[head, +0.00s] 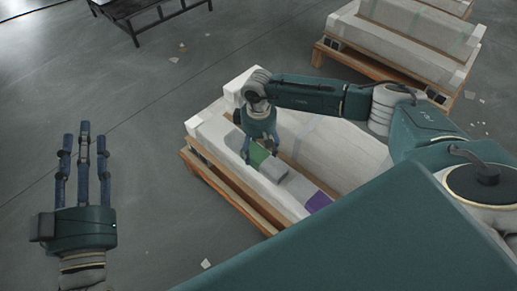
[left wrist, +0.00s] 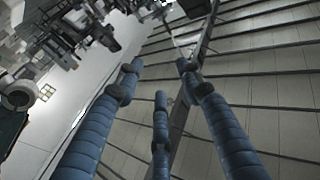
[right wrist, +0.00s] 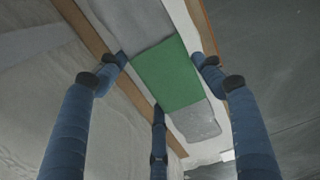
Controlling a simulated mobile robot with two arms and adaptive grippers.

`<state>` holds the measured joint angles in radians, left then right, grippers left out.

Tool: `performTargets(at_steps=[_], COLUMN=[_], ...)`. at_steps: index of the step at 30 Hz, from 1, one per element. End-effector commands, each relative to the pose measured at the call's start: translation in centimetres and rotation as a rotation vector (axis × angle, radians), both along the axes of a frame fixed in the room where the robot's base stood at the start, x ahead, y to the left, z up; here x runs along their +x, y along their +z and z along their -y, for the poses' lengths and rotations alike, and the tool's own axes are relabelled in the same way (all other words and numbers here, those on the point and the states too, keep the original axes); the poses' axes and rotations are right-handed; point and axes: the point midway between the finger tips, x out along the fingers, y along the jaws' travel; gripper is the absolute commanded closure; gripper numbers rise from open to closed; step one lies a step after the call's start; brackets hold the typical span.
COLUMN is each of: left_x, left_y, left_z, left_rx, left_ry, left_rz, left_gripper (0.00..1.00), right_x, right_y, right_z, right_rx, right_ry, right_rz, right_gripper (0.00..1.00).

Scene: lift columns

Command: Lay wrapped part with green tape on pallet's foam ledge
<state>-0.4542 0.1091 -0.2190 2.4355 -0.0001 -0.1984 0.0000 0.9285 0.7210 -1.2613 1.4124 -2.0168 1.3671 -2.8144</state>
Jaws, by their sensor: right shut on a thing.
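The wrapped part with green tape (head: 257,154) lies along the near ledge of the pallet (head: 205,174), in the middle of the head view. In the right wrist view its green tape band (right wrist: 160,72) runs between my fingers, with grey wrap on both sides. My right gripper (head: 262,157) is around the part at the tape and shut on it. The white foam ledge (head: 213,131) shows beneath and beside the part. Whether the part rests fully on the foam is hard to tell. My left gripper (head: 84,135) is open and empty, fingers spread, over bare floor.
A purple-banded part (head: 318,202) lies on the same ledge, to the right. A large wrapped column (head: 335,150) fills the pallet behind. Another loaded pallet (head: 400,45) stands at the back right, and a dark metal rack (head: 150,12) at the top left. The floor at left is mostly clear.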

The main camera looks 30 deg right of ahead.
Motion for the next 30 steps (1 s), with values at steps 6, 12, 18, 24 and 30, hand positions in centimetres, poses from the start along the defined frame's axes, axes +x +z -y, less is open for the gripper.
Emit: performTargets(at_steps=[6,12,18,24,30], left_x=[-0.1,-0.1,-0.1,0.0,0.3], left_y=[0.5,0.8,0.8,0.5,-3.2], left_z=[0.1,0.1,0.2,0.2,-0.3], left_rx=[-0.006,-0.011,-0.01,-0.005,0.04], left_ry=[-0.002,-0.003,-0.003,-0.003,0.008], left_rz=[0.023,0.037,0.035,0.013,-0.153], left_gripper=[0.62,0.62,0.62,0.62,0.62], right_x=[0.1,0.0,0.0,0.0,0.1], right_y=[0.0,-0.1,-0.1,0.1,1.4], right_z=[0.0,0.0,0.0,0.0,0.0], right_rx=[0.001,0.0,0.0,0.0,0.001], right_ry=[0.0,0.0,0.0,0.0,0.0], right_rz=[0.003,0.0,0.0,0.0,0.003], right_gripper=[0.8,0.14,0.14,0.14,0.14])
